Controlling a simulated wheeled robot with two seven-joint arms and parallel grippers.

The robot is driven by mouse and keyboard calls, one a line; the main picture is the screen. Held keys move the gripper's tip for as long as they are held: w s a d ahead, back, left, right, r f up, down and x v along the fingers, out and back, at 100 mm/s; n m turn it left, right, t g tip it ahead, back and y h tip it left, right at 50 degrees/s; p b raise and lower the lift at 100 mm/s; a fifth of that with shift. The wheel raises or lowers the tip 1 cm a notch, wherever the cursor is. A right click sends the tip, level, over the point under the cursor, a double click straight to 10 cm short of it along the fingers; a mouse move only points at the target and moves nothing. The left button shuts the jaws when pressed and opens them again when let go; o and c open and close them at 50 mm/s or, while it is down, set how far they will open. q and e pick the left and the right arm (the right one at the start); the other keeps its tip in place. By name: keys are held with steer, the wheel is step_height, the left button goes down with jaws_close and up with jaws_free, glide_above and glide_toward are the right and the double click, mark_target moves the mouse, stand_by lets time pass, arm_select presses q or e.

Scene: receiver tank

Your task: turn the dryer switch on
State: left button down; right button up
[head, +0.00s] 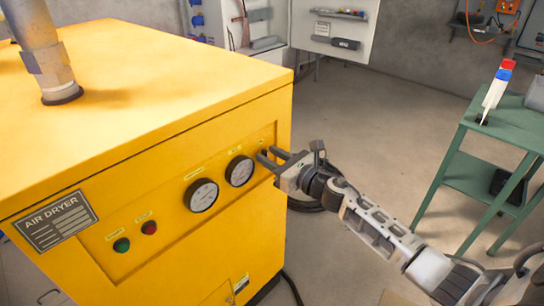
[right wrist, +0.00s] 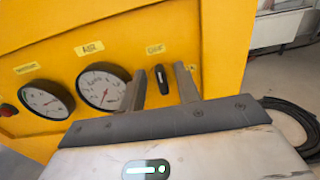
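The yellow air dryer (head: 150,215) stands at the left with its control panel facing me. The dryer switch (right wrist: 161,79) is a small black handle with a white mark, in the right wrist view. It looks close to upright, tilted slightly. My right gripper (head: 268,156) is at the right end of the panel, fingers pointing at it. In the right wrist view the gripper (right wrist: 160,92) is open, with one finger on each side of the switch. I cannot tell whether either finger touches it. In the head view the fingers mostly hide the switch. My left gripper is not in view.
Two round gauges (head: 201,195) (head: 239,171) sit left of the switch. A green button (head: 121,245) and a red button (head: 149,228) are further left. A green cart (head: 480,178) stands at the right. A black hose (right wrist: 290,125) lies coiled on the floor.

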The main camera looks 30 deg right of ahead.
jaws_close()
steer(key=shift+m, duration=0.4)
steer(key=shift+w+d+f+m+p, duration=0.1)
steer(key=shift+d+f+m+p, duration=0.2)
steer(key=shift+m, duration=2.55)
steer(key=shift+w+d+f+m+p, duration=0.1)
steer(key=shift+m+p, duration=0.35)
steer(key=shift+m, duration=2.35)
steer(key=shift+d+f+m+p, duration=0.2)
steer(key=shift+m+p, duration=0.15)
steer(key=shift+m, duration=2.5)
jaws_free()
